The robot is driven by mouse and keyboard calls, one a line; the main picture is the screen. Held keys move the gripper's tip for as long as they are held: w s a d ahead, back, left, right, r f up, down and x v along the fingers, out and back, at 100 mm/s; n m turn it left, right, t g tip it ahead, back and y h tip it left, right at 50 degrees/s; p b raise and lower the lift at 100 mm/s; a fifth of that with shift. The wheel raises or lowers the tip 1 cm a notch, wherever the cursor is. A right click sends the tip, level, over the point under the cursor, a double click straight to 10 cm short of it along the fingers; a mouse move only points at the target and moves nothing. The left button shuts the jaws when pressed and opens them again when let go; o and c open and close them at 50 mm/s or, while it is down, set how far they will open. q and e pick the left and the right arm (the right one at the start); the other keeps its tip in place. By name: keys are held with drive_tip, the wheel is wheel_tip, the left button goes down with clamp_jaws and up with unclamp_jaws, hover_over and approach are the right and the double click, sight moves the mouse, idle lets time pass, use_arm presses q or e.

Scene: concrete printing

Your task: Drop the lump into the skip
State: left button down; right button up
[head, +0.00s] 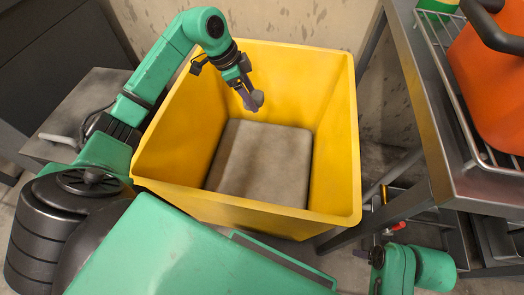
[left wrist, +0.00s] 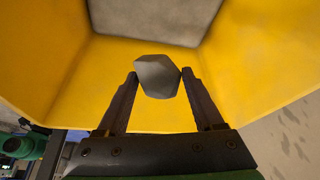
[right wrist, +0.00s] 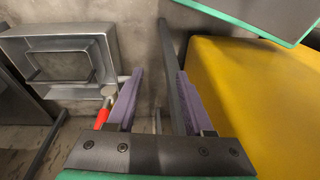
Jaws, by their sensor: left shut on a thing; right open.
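The skip (head: 343,140) is a yellow open-topped box in the middle of the head view, with a grey slab of material on its floor. My left gripper (head: 248,92) is over the skip's opening, pointing down. It is shut on the lump (head: 254,100), a small grey faceted piece. In the left wrist view the lump (left wrist: 157,77) sits between the fingertips, with the skip's yellow walls around it and its grey floor beyond. My right gripper (right wrist: 153,85) is open and empty, beside the outside of the skip (right wrist: 245,95) in the right wrist view.
A metal table (head: 440,120) stands at the right, with a wire rack and an orange container (head: 490,80) on it. A grey cabinet (head: 85,95) is at the left. A red-handled tool (right wrist: 104,112) shows near my right gripper.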

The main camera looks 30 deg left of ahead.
use_arm(q)
drive_tip(key=shift+f, duration=0.15)
use_arm(e)
drive_tip(key=shift+s+r, duration=0.15)
drive_tip(key=shift+r, duration=0.5)
use_arm(q)
unclamp_jaws()
drive_tip(key=p+v, duration=0.3)
drive_tip(key=v, duration=1.1)
drive_tip(key=shift+r, duration=0.25)
use_arm(e)
wheel_tip(320, 180, down, 8)
drive_tip(key=d, duration=0.1)
drive_tip(key=shift+w+f, duration=0.2)
drive_tip(key=shift+w, duration=0.05)
use_arm(q)
drive_tip(key=shift+p, duration=0.3)
use_arm(e)
drive_tip(key=shift+g, duration=0.3)
